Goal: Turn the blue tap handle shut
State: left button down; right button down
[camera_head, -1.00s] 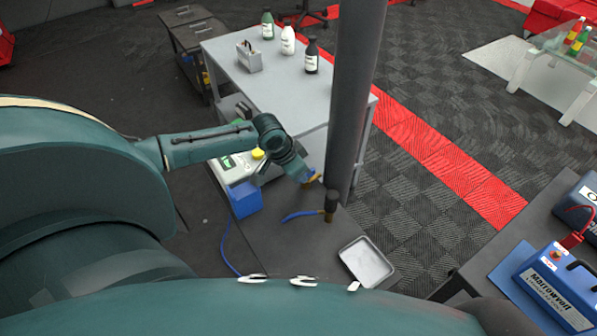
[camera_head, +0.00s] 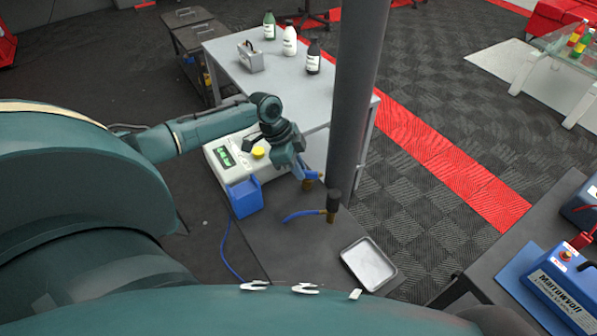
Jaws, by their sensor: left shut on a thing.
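The blue tap handle (camera_head: 313,175) shows in the head view beside the grey pole, next to a brass tap body (camera_head: 308,185). Only a small part of the handle shows; my fingers hide the rest. My left gripper (camera_head: 304,174) points down at it and is shut on it. The exact angle of the handle is hard to tell. My right gripper is not in view.
The thick grey pole (camera_head: 358,95) stands right beside the gripper. A black and brass fitting (camera_head: 332,206) with a blue hose (camera_head: 302,214) is just in front. A white device (camera_head: 230,160), a blue box (camera_head: 244,197) and a metal tray (camera_head: 368,264) are nearby.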

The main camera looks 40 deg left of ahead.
pick_arm(q)
jog(key=m+b, duration=0.1)
jog(key=m+g, duration=0.1)
jog(key=m, duration=0.1)
jog(key=shift+w+f+b, duration=0.2)
jog(key=shift+w+b, duration=0.1)
jog(key=shift+b, duration=0.1)
jog(key=shift+w+a+m+g+b, duration=0.15)
jog(key=shift+m+g+b, duration=0.25)
jog(key=shift+m+b, duration=0.3)
jog(key=m, duration=0.1)
jog(key=m+g+b, duration=0.1)
jog(key=shift+w+m, duration=0.25)
jog(key=shift+m, duration=0.15)
jog(key=shift+w+r+m+g+b, duration=0.15)
jog(key=shift+m+g+b, duration=0.15)
jog(key=shift+m+b, duration=0.4)
jog(key=shift+m, duration=0.5)
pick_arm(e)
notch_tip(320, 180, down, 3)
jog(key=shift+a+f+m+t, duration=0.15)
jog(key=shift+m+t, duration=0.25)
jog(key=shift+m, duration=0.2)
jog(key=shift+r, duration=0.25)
pick_arm(q)
jog(key=c, duration=1.4)
grip_release()
jog(key=shift+c, duration=0.2)
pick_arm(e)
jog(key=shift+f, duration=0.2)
